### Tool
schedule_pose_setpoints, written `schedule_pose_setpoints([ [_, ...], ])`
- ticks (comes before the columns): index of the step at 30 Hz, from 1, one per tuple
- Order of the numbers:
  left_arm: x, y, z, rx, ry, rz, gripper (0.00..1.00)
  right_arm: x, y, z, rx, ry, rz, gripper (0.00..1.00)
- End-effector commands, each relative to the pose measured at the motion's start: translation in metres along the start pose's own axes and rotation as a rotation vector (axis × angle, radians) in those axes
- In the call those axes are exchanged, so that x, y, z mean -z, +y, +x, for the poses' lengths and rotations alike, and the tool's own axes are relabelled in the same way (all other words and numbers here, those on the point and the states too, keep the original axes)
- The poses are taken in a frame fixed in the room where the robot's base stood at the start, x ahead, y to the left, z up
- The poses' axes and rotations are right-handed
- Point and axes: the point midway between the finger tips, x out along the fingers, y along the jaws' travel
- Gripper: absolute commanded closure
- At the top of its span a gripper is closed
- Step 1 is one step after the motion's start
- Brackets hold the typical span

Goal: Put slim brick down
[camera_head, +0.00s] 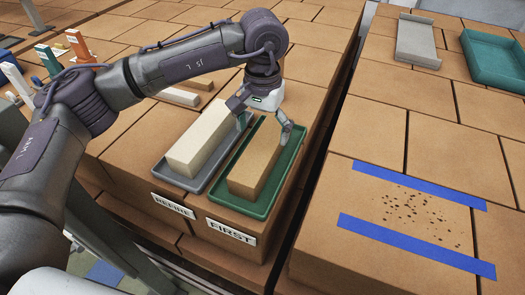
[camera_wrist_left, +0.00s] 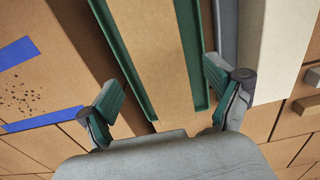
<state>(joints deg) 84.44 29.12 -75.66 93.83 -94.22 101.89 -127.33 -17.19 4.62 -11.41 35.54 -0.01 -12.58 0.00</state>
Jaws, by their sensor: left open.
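A slim tan-brown brick (camera_head: 256,160) lies lengthwise in the green tray (camera_head: 262,208) labelled FIRST. The brick also shows in the left wrist view (camera_wrist_left: 155,45), between the tray's green walls. My left gripper (camera_head: 264,131) is open above the far part of this tray. In the left wrist view its spread fingers (camera_wrist_left: 160,84) are on either side of the brick and clear of it. A paler cream brick (camera_head: 202,140) lies in the grey tray (camera_head: 188,183) labelled REFIRE, just to the left. My right gripper is not in view.
Small coloured upright pieces (camera_head: 78,48) stand at the far left. Thin loose strips (camera_head: 178,97) lie behind the trays. Across a gap, the right-hand stack has blue tape strips (camera_head: 415,245) around dark specks, a grey tray (camera_head: 416,42) and a teal tray (camera_head: 495,62).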

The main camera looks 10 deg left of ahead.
Motion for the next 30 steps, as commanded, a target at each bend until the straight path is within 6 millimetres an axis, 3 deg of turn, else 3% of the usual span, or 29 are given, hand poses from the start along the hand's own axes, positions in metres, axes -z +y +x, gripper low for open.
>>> schedule_pose_setpoints([
  [1,0.001,0.0,-0.008,0.0,0.006,0.001,0.09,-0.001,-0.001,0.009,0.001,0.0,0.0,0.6],
  [9,0.0,0.001,-0.047,0.0,0.002,0.001,0.09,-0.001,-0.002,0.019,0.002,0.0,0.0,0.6],
  [24,0.0,0.0,-0.054,0.0,-0.001,0.001,0.09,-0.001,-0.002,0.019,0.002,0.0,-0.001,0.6],
  [26,0.0,0.0,-0.057,0.0,0.0,0.002,0.09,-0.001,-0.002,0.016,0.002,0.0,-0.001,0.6],
  [30,0.0,0.0,-0.081,0.0,0.0,0.002,0.09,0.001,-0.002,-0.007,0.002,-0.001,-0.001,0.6],
])
